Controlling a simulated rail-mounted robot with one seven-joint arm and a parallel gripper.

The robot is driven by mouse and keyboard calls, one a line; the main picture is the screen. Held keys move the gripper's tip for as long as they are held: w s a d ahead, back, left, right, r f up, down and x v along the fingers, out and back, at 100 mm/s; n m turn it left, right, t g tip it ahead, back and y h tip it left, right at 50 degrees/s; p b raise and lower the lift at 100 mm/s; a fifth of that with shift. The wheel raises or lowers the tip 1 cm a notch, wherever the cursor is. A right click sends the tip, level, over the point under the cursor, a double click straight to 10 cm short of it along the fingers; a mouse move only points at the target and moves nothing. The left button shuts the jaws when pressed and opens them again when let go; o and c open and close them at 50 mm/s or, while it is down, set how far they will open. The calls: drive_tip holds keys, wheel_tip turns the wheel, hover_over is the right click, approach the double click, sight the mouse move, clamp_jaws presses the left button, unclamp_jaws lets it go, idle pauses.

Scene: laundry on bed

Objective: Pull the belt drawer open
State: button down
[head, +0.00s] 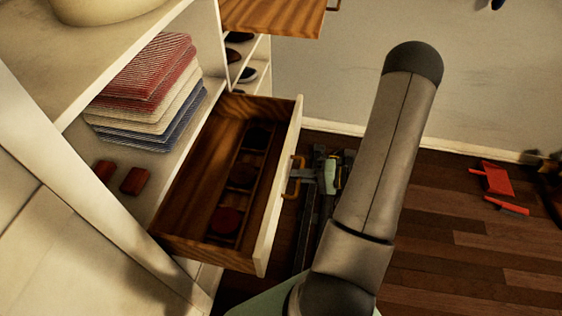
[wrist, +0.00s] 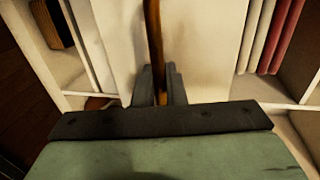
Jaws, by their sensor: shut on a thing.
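The belt drawer (head: 210,180) is a wooden drawer with a cream front, and it stands well out of the cabinet. Its inside shows a divided strip with dark round things, likely rolled belts (head: 226,221), in the compartments. A brass-coloured handle (head: 294,176) is on the drawer front. My gripper (head: 305,174) is at this handle, in front of the drawer. In the wrist view the handle bar (wrist: 154,50) runs down between the two dark fingers (wrist: 160,90), which are shut on it.
Folded red, cream and blue cloths (head: 150,95) lie on the shelf left of the drawer, near two small red-brown blocks (head: 135,181). Another wooden drawer (head: 275,15) juts out above. A red dustpan (head: 493,179) and brush (head: 507,206) lie on the floor at right.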

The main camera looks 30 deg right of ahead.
drive_tip(key=shift+f+p+v, duration=0.25)
drive_tip(key=shift+p+v, duration=0.15)
drive_tip(key=shift+v, duration=0.9)
drive_tip(key=shift+f+p+v, duration=0.25)
drive_tip(key=shift+p+v, duration=0.1)
drive_tip(key=shift+v, duration=0.95)
drive_tip(key=c, duration=1.6)
unclamp_jaws()
drive_tip(key=shift+c, duration=0.2)
drive_tip(key=v, duration=1.7)
drive_tip(key=shift+s+d, duration=0.2)
drive_tip(key=shift+s, duration=0.05)
